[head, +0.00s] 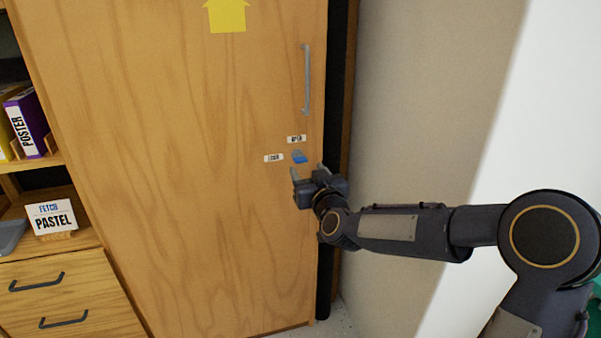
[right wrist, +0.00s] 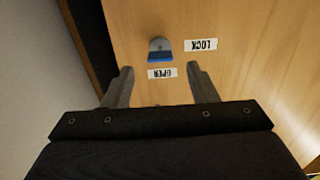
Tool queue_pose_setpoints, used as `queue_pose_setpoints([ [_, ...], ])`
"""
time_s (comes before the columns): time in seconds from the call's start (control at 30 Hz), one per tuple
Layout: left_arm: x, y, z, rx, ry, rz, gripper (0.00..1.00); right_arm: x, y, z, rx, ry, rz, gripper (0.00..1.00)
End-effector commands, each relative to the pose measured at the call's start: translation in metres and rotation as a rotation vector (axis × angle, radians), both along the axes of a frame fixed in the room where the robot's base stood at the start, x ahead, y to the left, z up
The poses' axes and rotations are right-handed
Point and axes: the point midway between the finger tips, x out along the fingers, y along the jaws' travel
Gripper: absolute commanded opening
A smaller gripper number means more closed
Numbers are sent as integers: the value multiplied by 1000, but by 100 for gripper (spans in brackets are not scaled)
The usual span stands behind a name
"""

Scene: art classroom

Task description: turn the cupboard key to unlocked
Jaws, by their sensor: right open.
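The cupboard key (head: 300,158) has a blue grip and sits in a grey lock on the wooden cupboard door (head: 190,180). In the right wrist view, the key (right wrist: 160,56) shows beyond my fingertips with its blue grip lying crosswise. An OPEN label (head: 296,139) is above the key, and a LOCK label (head: 273,157) is to its left. The wrist view shows the labels upside down. My right gripper (head: 307,171) is open and empty, just below the key and apart from it. My left gripper is out of view.
A grey vertical handle (head: 306,80) is on the door above the key. A beige wall (head: 420,110) stands to the right. Shelves with a PASTEL sign (head: 52,217) and drawers (head: 65,295) are at the left. The space before the door's left part is clear.

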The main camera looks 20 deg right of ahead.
Motion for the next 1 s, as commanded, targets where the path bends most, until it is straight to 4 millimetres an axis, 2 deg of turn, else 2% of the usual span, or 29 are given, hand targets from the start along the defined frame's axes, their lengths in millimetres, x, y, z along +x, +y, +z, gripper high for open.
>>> queue_pose_setpoints([
  [0.2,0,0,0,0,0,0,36,36,1,0,4,2,0,53],
  [0.4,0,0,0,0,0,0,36,60,2,1,2,2,1,53],
  [0.77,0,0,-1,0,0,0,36,67,3,1,1,2,2,53],
  [1.0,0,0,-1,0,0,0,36,66,2,1,1,2,2,23],
])
